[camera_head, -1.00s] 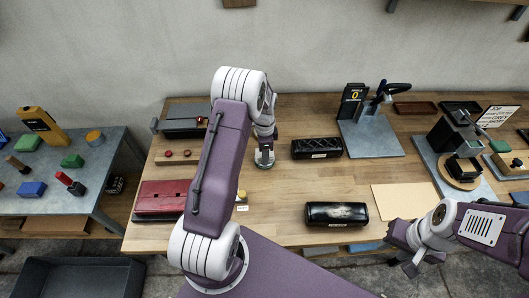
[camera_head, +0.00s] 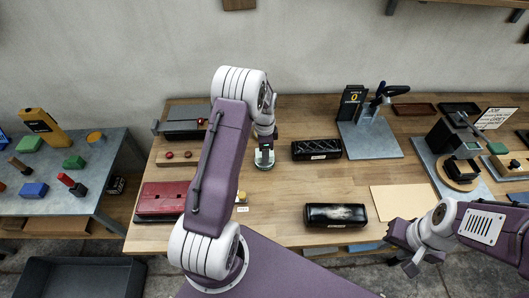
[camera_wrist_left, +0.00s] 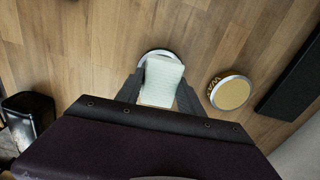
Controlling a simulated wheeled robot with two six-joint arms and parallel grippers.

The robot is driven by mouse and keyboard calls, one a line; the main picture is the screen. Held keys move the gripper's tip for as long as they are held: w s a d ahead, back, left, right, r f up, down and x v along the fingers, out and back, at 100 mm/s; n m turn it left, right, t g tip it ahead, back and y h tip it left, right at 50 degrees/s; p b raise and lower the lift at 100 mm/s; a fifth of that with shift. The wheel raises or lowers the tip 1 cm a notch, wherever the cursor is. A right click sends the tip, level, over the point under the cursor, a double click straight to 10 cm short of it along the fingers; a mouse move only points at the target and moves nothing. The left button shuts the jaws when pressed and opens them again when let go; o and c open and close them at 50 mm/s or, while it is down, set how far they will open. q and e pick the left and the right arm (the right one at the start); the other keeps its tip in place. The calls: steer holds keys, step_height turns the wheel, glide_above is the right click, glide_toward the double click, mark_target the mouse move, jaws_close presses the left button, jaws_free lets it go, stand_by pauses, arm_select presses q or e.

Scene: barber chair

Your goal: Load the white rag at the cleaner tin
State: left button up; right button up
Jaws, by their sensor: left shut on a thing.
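In the left wrist view, a white rag (camera_wrist_left: 161,82) is pinched between the two dark fingers of my left gripper (camera_wrist_left: 158,92). Under the rag is a round tin (camera_wrist_left: 152,53) with a pale rim; the rag hides most of its top. I cannot tell whether the rag touches it. A second round tin (camera_wrist_left: 231,93) with a yellowish top stands to the right, apart from the rag. In the head view, my left gripper (camera_head: 265,152) points down over the round tin (camera_head: 264,166). My right gripper (camera_head: 408,262) is at the table's front edge; its fingers are unclear.
Two black cases (camera_head: 316,149) and (camera_head: 335,215) lie right of my left gripper. A red case (camera_head: 157,202) and a board with two red knobs (camera_head: 178,159) are to the left. A tan sheet (camera_head: 402,202) lies flat at right. Bare wood lies between the black cases.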

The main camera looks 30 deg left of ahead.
arm_select(q)
step_height(320, 180, up, 6)
steer(key=p, duration=0.4)
steer(key=shift+f, duration=0.15)
stand_by(0.4)
steer(key=shift+w+d, duration=0.15)
steer(key=shift+d, duration=0.1)
steer(key=s+d+r+b, duration=0.1)
steer(key=d+r+b, duration=0.1)
steer(key=d+r, duration=0.35)
steer(key=s+d+f+n, duration=0.1)
steer(key=s+d+n, duration=0.3)
steer(key=s+n, duration=0.5)
steer(key=shift+s+f+n+b, duration=0.15)
steer(key=shift+f+n+b, duration=0.2)
steer(key=shift+n, duration=0.65)
